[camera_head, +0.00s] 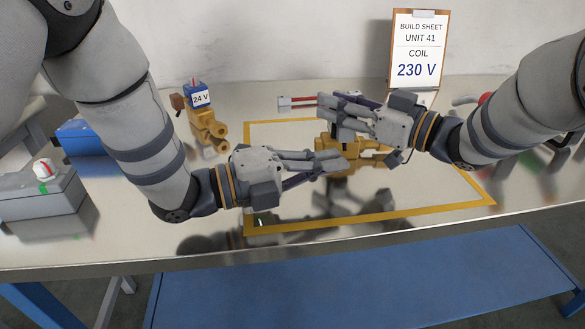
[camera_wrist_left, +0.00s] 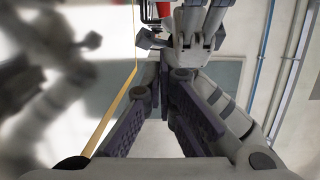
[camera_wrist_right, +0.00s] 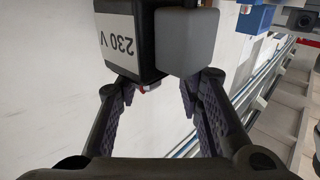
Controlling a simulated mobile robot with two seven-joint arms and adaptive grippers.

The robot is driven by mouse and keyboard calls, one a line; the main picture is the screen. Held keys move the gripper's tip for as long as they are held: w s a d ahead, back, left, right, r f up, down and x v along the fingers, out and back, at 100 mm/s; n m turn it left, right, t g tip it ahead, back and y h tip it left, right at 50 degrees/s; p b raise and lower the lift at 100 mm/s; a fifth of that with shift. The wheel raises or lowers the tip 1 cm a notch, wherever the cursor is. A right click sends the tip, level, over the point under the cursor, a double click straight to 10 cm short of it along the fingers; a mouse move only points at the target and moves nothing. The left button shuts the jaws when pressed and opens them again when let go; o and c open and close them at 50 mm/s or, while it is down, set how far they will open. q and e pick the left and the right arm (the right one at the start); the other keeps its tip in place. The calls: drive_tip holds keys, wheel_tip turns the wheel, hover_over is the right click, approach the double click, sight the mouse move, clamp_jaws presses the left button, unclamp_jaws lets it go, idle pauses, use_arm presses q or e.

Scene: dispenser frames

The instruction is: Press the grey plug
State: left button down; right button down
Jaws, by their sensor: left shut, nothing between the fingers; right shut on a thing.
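The grey plug (camera_wrist_right: 186,40) is a plain grey block in the right wrist view. It sits against the side of a black coil (camera_wrist_right: 124,62) labelled 230 V. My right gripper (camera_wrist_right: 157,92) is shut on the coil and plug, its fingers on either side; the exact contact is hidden. My left gripper (camera_head: 340,164) is shut and empty just in front of the valve body, below the right gripper. Its fingers also show in the left wrist view (camera_wrist_left: 172,88).
A yellow outline (camera_head: 370,217) marks the mirror-like worktop. A brass valve with a blue 24 V coil (camera_head: 197,97) stands behind my left arm. The build sheet (camera_head: 418,48) reads 230 V. A grey box (camera_head: 42,194) stands left.

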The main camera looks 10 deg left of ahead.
use_arm(q)
drive_tip(key=v, duration=0.7)
use_arm(e)
drive_tip(key=shift+f, duration=0.1)
drive_tip(key=c, duration=1)
unclamp_jaws()
drive_tip(key=shift+a, duration=0.1)
drive_tip(key=shift+c, duration=0.2)
